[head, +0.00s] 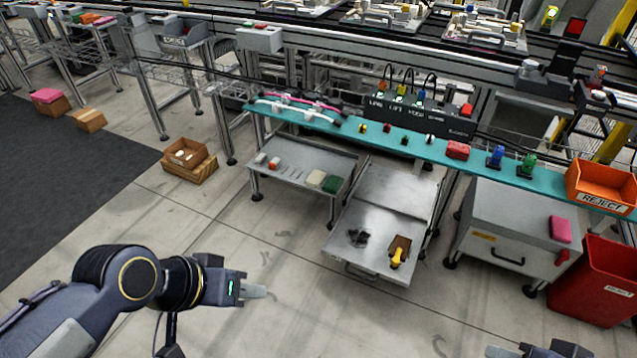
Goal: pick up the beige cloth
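A small beige folded item that looks like the beige cloth (316,179) lies on the grey metal side table (295,158), left of a dark green item (334,184). My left gripper (256,291) is over the floor, in front of and below that table in the picture, well apart from the cloth. Its pale fingers point right and overlap, so their opening does not show; nothing is seen in them. My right gripper (497,352) shows only at the bottom edge, mostly cut off.
Red and white items (267,161) share the side table. A metal drawer unit (378,225) with a yellow-handled tool stands right of it. A teal bench (400,143) runs behind. A red bin (598,285) stands far right. The floor in front is clear.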

